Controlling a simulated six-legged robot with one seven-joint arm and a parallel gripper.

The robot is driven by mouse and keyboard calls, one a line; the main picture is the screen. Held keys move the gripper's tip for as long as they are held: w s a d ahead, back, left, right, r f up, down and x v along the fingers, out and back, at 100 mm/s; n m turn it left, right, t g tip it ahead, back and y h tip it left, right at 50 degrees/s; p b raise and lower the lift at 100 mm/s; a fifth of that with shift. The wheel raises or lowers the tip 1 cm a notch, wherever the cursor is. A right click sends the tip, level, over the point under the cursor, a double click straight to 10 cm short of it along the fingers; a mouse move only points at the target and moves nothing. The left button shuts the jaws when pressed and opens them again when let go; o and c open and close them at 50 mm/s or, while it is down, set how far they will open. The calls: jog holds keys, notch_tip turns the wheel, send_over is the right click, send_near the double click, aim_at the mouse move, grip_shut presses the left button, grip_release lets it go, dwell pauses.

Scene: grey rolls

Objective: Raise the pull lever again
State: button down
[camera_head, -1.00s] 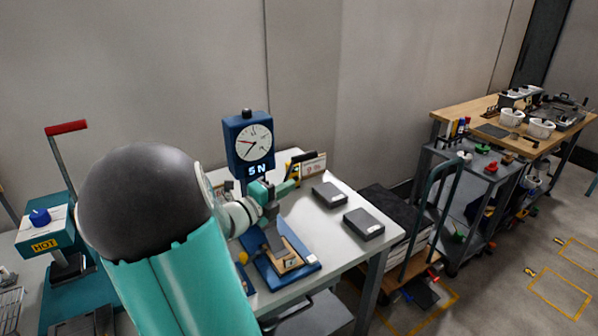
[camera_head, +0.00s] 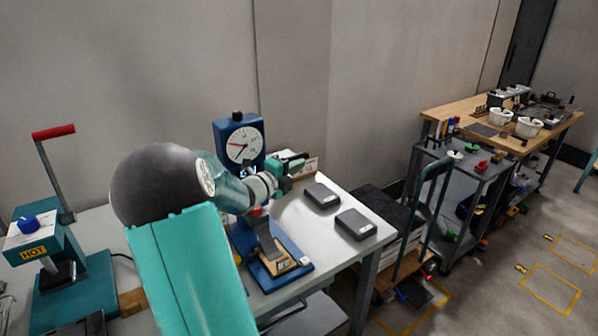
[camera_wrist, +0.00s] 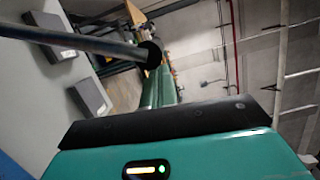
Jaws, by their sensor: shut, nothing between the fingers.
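My gripper (camera_head: 297,167) is at the right side of the blue dial gauge (camera_head: 239,146), above the white table. Its green fingers (camera_wrist: 161,88) are shut and empty. In the wrist view a dark rod with a black end (camera_wrist: 152,54) crosses in front of them from the left; I cannot tell whether it touches them. It may be the gauge stand's pull lever. The gauge stands on a blue base (camera_head: 285,269), and my wrist partly hides the stand. Another lever, with a red grip (camera_head: 53,131), rises tilted from the teal HOT press (camera_head: 48,253) at the left.
Two grey blocks (camera_head: 321,196) (camera_head: 356,224) lie on the white table (camera_head: 330,248). A loaded trolley (camera_head: 408,262), a grey tool cart (camera_head: 467,190) and a wooden workbench (camera_head: 455,113) stand to the right. A plain wall is behind the gauge.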

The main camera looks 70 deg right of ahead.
jog(key=shift+w+d+r, duration=0.7)
jog(key=shift+w+d, duration=0.05)
jog(key=shift+w, duration=0.2)
jog(key=shift+s, duration=0.1)
jog(key=shift+a, duration=0.1)
